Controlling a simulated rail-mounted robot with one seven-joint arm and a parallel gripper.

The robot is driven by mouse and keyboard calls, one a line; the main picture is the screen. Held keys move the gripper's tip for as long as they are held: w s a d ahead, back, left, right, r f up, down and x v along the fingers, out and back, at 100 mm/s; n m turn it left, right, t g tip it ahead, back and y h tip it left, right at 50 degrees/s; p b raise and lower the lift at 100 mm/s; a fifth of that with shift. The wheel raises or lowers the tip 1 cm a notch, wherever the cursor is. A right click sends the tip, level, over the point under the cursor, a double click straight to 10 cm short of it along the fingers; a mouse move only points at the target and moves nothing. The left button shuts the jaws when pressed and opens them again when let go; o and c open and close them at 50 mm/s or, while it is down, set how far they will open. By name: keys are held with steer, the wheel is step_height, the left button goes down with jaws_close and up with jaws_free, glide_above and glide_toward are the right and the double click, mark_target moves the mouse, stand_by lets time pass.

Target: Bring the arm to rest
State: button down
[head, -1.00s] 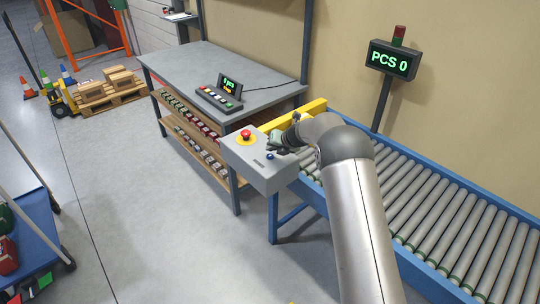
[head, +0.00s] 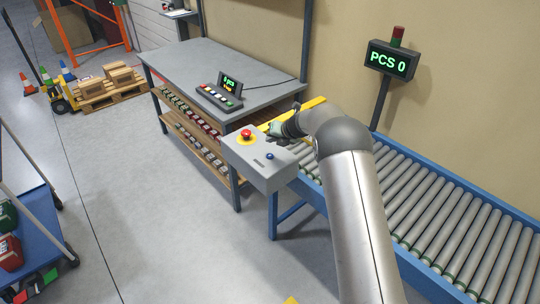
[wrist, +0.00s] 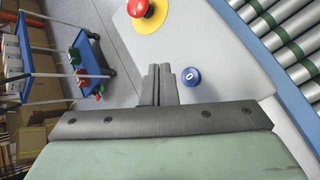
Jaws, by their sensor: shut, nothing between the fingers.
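My gripper (wrist: 158,72) shows in the wrist view with its two fingers pressed together and nothing between them. It is over the grey control box, between a red mushroom button (wrist: 138,8) on a yellow disc and a blue button (wrist: 190,76) marked 0. The red button (head: 246,134) and the blue button (head: 270,156) show on top of the box. I cannot tell how high the gripper is above it.
A roller conveyor (head: 450,215) with blue rails runs to the right; its display (head: 391,60) reads PCS 0. A grey workbench (head: 215,62) with a button panel (head: 215,97) stands behind. A blue cart (head: 35,240) is at the left. The floor between is clear.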

steer(key=d+r+m+t+h, duration=0.2)
steer(key=d+r+m+t, duration=0.45)
steer(key=r, duration=0.65)
steer(key=s+d+r+m+g+h, duration=0.1)
steer(key=s+d+r+m+h, duration=0.3)
steer(key=s+d+m, duration=0.45)
steer(key=s+d+r+m+g+h, duration=0.2)
steer(key=s+d+r+m+h, duration=0.1)
steer(key=s+d+m, duration=0.55)
steer(key=s+f+m+g, duration=0.2)
steer(key=s+m, duration=0.2)
steer(key=s, duration=0.7)
steer(key=s+a+f+m+g+y, duration=0.1)
steer(key=s+m, duration=0.4)
steer(key=s, duration=0.7)
steer(key=s+f+m+g, duration=0.4)
steer(key=s+m+g, duration=0.1)
steer(key=s, duration=0.6)
steer(key=shift+s+a+y, duration=0.4)
steer(key=shift+f, duration=0.1)
